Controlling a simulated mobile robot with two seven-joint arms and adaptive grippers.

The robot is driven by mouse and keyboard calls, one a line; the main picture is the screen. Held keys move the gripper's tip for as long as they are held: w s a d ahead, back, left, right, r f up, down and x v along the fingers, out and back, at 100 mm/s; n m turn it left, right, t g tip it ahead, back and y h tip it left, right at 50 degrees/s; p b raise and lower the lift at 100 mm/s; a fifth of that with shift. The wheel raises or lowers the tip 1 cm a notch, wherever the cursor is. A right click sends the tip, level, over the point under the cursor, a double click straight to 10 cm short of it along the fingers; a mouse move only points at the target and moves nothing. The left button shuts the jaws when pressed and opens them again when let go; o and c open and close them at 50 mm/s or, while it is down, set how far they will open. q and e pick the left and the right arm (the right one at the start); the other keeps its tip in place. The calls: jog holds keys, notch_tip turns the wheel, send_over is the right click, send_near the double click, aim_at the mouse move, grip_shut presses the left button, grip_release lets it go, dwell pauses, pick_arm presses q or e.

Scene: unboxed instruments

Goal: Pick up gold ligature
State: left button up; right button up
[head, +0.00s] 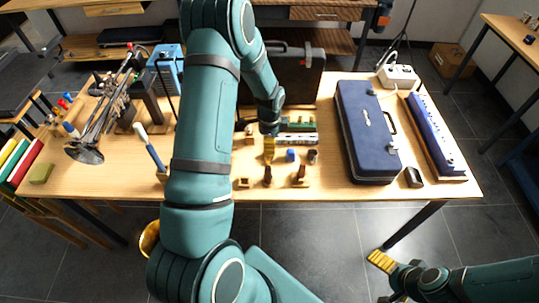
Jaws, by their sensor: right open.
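My left arm reaches over the wooden table, and its gripper (269,153) points down among small instrument parts near the front middle. Its yellow fingertips overlap, so their opening and anything between them cannot be made out. A small gold-brown piece (243,183) lies left of the gripper near the front edge. It may be the gold ligature, but it is too small to tell. Two dark brown pieces (300,176) stand close by, one just below the gripper. My right gripper (382,268) is open, low at the right over the floor, away from the table.
A blue block (290,155) and a grey piece (313,157) sit right of the left gripper. A long navy case (366,130) and a blue tray (435,138) lie further right. My left arm hides part of the table.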

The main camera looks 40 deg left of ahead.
pick_arm(q)
jog(key=f, duration=0.8)
jog(key=shift+s+a+b, duration=0.1)
jog(key=shift+a+b, duration=0.15)
jog(key=shift+b, duration=0.05)
jog(key=shift+c, duration=0.2)
jog(key=c, duration=0.9)
